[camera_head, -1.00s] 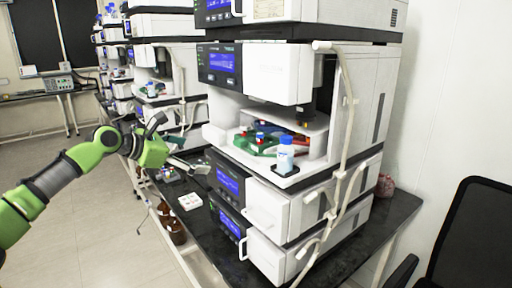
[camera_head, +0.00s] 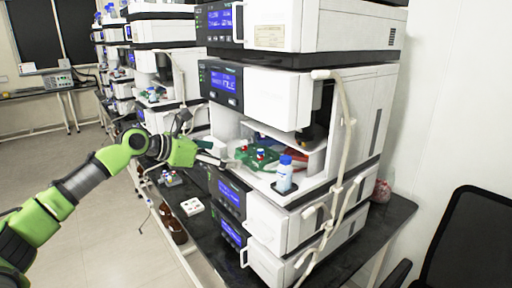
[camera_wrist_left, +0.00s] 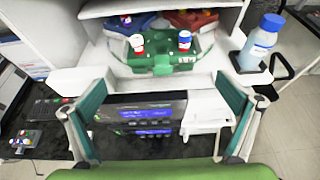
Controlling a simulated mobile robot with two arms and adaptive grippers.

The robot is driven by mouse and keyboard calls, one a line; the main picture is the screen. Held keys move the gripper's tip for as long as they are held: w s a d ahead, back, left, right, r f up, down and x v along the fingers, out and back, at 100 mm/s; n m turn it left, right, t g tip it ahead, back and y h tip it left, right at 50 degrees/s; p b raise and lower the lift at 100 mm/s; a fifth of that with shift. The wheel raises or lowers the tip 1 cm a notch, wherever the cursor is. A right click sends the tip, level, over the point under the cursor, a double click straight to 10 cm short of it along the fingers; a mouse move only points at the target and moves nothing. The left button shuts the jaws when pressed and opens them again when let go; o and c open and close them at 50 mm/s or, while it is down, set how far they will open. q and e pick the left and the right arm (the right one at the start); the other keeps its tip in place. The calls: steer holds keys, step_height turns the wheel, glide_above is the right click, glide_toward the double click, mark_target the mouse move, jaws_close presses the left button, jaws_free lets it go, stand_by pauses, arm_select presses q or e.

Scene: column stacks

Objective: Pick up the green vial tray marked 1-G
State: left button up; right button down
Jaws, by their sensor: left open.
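A green vial tray (camera_head: 243,158) sits in the open bay of the white instrument. In the left wrist view the green tray (camera_wrist_left: 160,64) lies ahead of my fingers and carries small vials with red and blue caps. I cannot read a 1-G mark on it. My left gripper (camera_head: 217,154) reaches in from the left at the front of the bay. Its two green-padded fingers (camera_wrist_left: 160,108) are wide apart with nothing between them, and the tray is beyond their tips. My right gripper is out of view.
A blue-capped bottle (camera_head: 285,174) stands at the right front of the bay; it also shows in the left wrist view (camera_wrist_left: 259,43). Blue (camera_wrist_left: 128,24) and red (camera_wrist_left: 190,19) trays lie behind the green one. A white block (camera_head: 192,206) sits on the black bench.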

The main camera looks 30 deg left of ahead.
mark_target(241, 155)
arm_select(q)
steer(key=x, duration=0.2)
steer(key=shift+w+f+p, duration=0.1)
steer(key=shift+w+p, duration=0.15)
steer(key=shift+p, duration=0.1)
steer(key=shift+w+d, duration=0.15)
steer(key=shift+d, duration=0.05)
steer(key=p+x, duration=0.3)
steer(key=x, duration=0.1)
steer(key=shift+w+d, duration=0.15)
steer(key=shift+d, duration=0.05)
steer(key=shift+w+d+f, duration=0.1)
steer(key=shift+w, duration=0.15)
steer(key=shift+s, duration=0.15)
steer(key=shift+c, duration=1.4)
steer(key=c, duration=0.7)
